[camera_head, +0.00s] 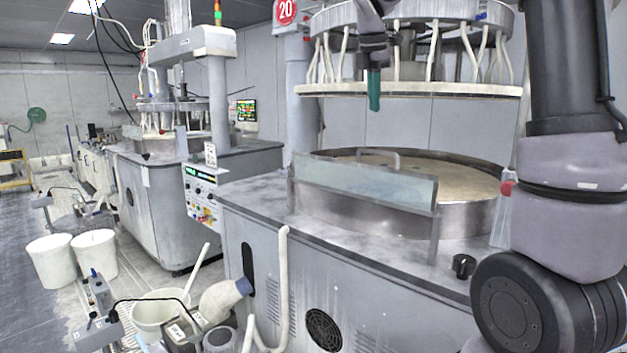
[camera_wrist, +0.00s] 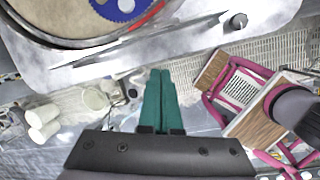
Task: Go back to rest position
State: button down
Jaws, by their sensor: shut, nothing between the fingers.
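My gripper (camera_head: 374,90) shows in the head view as green fingers pointing down, in front of the raised upper ring of the near polishing machine and above its round platen (camera_head: 410,163). In the wrist view my gripper (camera_wrist: 161,76) has its two green fingers together, with nothing between them. The fingers are apart from the machine. The grey arm fills the right side of the head view.
The near machine has a clear splash guard (camera_head: 365,190) and a control panel (camera_head: 202,195). White buckets (camera_head: 50,260) and a basin (camera_head: 160,310) stand on the floor at left. A pink-framed cart (camera_wrist: 212,100) shows at right in the wrist view.

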jog(key=s+d+f+m+t+y, duration=0.1)
jog(key=s+d+f+m+t, duration=0.1)
jog(key=s+m, duration=1)
jog(key=s+d+f+m+t+y, duration=0.1)
jog(key=s+f+m, duration=0.4)
jog(key=s+m, duration=0.8)
jog(key=shift+s+d+f+m+t+y, duration=0.15)
jog(key=shift+s+d+m+t+y, duration=0.2)
jog(key=shift+m+t+y, duration=0.4)
